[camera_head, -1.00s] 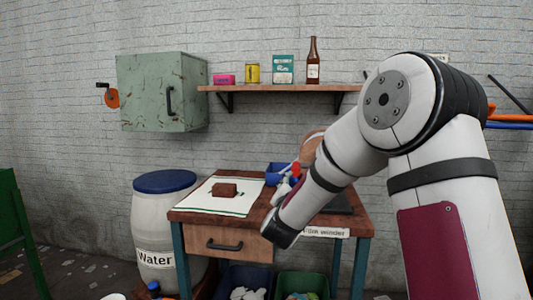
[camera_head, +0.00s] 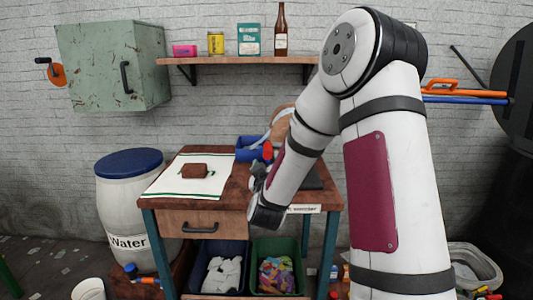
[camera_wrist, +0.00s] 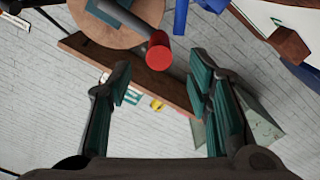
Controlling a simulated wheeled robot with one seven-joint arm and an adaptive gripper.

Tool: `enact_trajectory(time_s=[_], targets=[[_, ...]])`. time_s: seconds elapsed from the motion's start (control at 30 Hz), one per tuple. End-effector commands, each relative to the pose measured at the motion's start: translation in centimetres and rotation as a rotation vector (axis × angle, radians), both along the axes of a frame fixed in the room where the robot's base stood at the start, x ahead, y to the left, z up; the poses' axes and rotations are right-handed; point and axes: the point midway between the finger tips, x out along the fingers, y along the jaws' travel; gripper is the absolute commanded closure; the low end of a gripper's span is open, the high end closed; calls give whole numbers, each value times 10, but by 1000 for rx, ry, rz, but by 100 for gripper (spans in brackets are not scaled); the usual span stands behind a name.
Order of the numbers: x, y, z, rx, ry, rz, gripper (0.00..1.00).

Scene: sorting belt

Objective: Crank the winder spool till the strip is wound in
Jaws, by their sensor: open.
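The winder's wooden spool disc (camera_wrist: 90,28) fills the top of the wrist view, cut off by the frame edge. Its red crank knob (camera_wrist: 158,50) points toward the camera, ahead of and between my fingers. My gripper (camera_wrist: 160,90) is open and empty, with a finger on each side and the knob apart from both pads. In the head view the spool (camera_head: 282,121) and red knob (camera_head: 267,150) show above the table's right part, partly hidden by my arm. A winder label (camera_head: 303,209) is on the table's front edge. I cannot make out the strip.
The wooden table (camera_head: 165,204) also carries a white mat (camera_head: 165,182) with a brown block (camera_head: 194,171) and a blue bin (camera_head: 246,142). Bins of scraps stand below. A wall shelf (camera_head: 240,60) hangs behind. A water barrel (camera_head: 130,205) stands left.

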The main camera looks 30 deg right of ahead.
Motion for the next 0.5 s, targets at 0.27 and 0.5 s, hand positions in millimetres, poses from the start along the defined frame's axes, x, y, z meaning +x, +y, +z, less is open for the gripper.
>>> enact_trajectory(time_s=[0.27, 0.5], targets=[[44, -30, -1, 3, -2, -1, 54], [64, -43, 0, 3, -1, -1, 54]])
